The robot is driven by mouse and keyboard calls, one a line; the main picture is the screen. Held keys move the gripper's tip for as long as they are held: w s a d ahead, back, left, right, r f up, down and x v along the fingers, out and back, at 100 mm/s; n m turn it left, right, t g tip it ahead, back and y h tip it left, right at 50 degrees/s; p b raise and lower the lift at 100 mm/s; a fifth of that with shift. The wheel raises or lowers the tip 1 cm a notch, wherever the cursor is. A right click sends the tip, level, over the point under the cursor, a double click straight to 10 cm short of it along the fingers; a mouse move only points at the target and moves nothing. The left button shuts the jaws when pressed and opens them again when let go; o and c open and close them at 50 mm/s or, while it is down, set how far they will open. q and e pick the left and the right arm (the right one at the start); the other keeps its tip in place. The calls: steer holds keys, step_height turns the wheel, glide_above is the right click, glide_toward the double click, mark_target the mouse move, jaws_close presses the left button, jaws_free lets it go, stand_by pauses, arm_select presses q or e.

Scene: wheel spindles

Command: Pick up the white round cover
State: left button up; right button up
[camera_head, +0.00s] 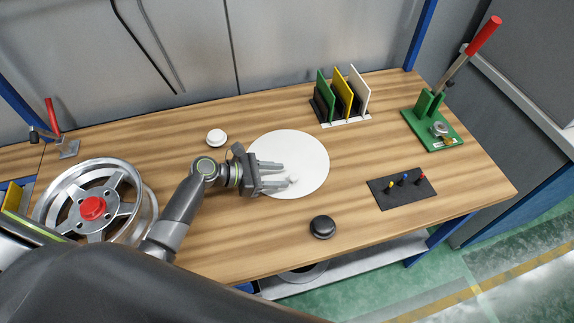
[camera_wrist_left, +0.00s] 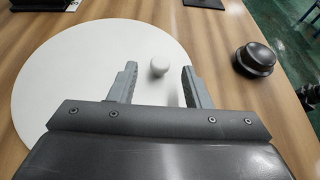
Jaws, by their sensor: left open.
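A large flat white disc (camera_head: 305,150) lies on the wooden table in the head view. It also fills the left part of the left wrist view (camera_wrist_left: 65,80). A small white round knob (camera_wrist_left: 159,67) stands on it towards its right side in the wrist view. A smaller white round piece (camera_head: 217,136) lies on the table left of the disc. My left gripper (camera_head: 284,177) is open low over the disc. In the wrist view its fingertips (camera_wrist_left: 159,80) are on either side of the knob, with gaps showing. My right gripper is not in view.
A black round piece (camera_head: 322,227) lies near the front edge. A wheel with a red hub (camera_head: 93,208) is at left. A rack of coloured plates (camera_head: 343,122), a black peg board (camera_head: 402,188) and a green lever fixture (camera_head: 432,128) are at right.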

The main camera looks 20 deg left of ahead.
mark_target(293, 176)
arm_select(q)
steer(key=shift+f+b+x, duration=0.25)
steer(key=shift+b+x, duration=1.75)
steer(key=shift+x, duration=0.3)
steer(key=shift+w+d, duration=0.15)
steer(key=shift+d, duration=0.1)
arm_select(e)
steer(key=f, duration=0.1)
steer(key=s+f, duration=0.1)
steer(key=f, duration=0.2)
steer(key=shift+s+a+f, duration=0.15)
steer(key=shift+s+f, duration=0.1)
arm_select(q)
jaws_close()
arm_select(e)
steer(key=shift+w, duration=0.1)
